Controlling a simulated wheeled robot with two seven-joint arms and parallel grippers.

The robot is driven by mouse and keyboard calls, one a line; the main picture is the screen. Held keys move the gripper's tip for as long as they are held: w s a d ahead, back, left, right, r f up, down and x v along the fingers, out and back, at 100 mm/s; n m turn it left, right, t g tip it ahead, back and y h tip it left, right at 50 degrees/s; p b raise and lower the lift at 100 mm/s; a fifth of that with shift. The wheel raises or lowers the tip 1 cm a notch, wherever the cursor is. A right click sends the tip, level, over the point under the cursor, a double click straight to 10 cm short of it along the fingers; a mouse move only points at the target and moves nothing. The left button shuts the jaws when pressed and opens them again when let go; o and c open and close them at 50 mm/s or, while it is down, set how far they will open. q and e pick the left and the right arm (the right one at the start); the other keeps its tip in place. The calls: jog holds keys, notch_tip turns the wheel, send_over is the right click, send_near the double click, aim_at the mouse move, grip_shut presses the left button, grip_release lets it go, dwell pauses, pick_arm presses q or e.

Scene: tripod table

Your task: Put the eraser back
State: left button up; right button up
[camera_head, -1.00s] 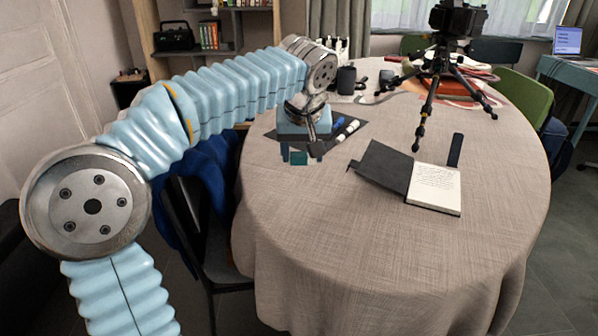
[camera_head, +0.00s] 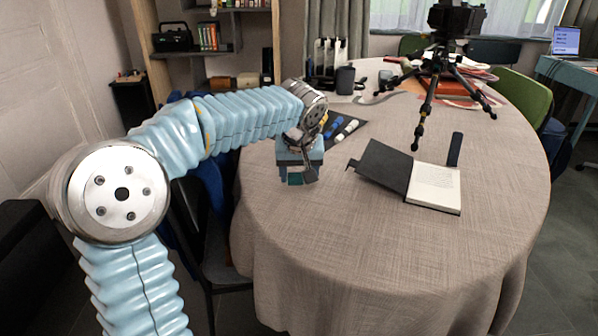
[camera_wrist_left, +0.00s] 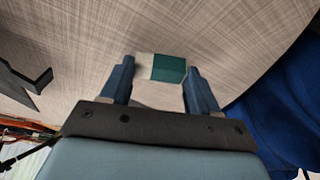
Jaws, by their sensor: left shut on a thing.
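The eraser (camera_wrist_left: 161,67), a small block with a teal part and a pale part, is between the two blue fingertips of my left gripper (camera_wrist_left: 158,72) in the left wrist view. The gripper is shut on it and holds it over the tablecloth. In the head view, the teal end of the eraser (camera_head: 295,179) shows just under my left gripper (camera_head: 298,174), near the left edge of the table. A dark mat (camera_head: 357,123) with blue and white markers (camera_head: 345,131) lies just behind and right of the gripper, partly hidden by my wrist. My right gripper is not in view.
An open notebook (camera_head: 434,185) with a dark cover lies right of the gripper, with a black bar-shaped object (camera_head: 455,149) beside it. A tripod (camera_head: 431,85) stands behind. A dark cup (camera_head: 345,80) is at the back. The table's front (camera_head: 370,250) is clear.

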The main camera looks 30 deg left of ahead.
pick_arm(q)
jog(key=o, duration=0.9)
jog(key=shift+o, duration=0.2)
jog(key=shift+r+p, duration=0.2)
jog(key=shift+p, duration=0.1)
jog(key=v, duration=1.2)
jog(key=shift+p, duration=0.45)
jog(key=shift+f, duration=0.1)
